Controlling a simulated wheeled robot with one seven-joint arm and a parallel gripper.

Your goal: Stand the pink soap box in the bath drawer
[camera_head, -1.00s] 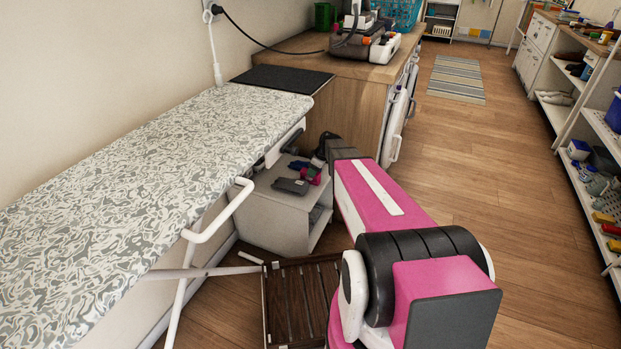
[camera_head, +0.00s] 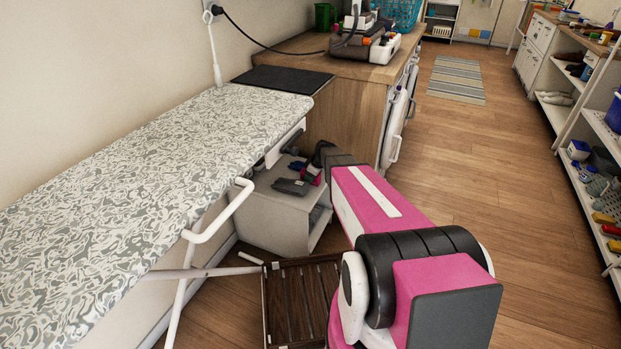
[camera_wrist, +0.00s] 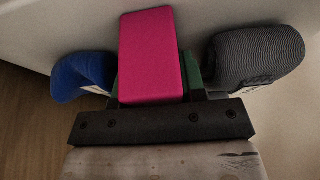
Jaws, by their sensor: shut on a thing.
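The pink soap box (camera_wrist: 150,55) stands out in the middle of the wrist view, between the jaws of my gripper (camera_wrist: 155,98), which is shut on it. The fingertips are mostly hidden. A blue soft item (camera_wrist: 82,75) lies left of the box and a grey knitted item (camera_wrist: 255,55) lies right of it. A green thing (camera_wrist: 193,72) shows partly behind the box. In the head view my gripper is largely hidden near the top of a low white cabinet (camera_head: 275,218). I cannot tell which compartment is the bath drawer.
The patterned ironing board (camera_head: 150,165) fills the left, its white leg frame (camera_head: 220,212) close to the cabinet. A dark slatted wooden piece (camera_head: 302,300) lies in front. A wooden counter (camera_head: 350,100) stands behind. The floor at right (camera_head: 480,180) is clear.

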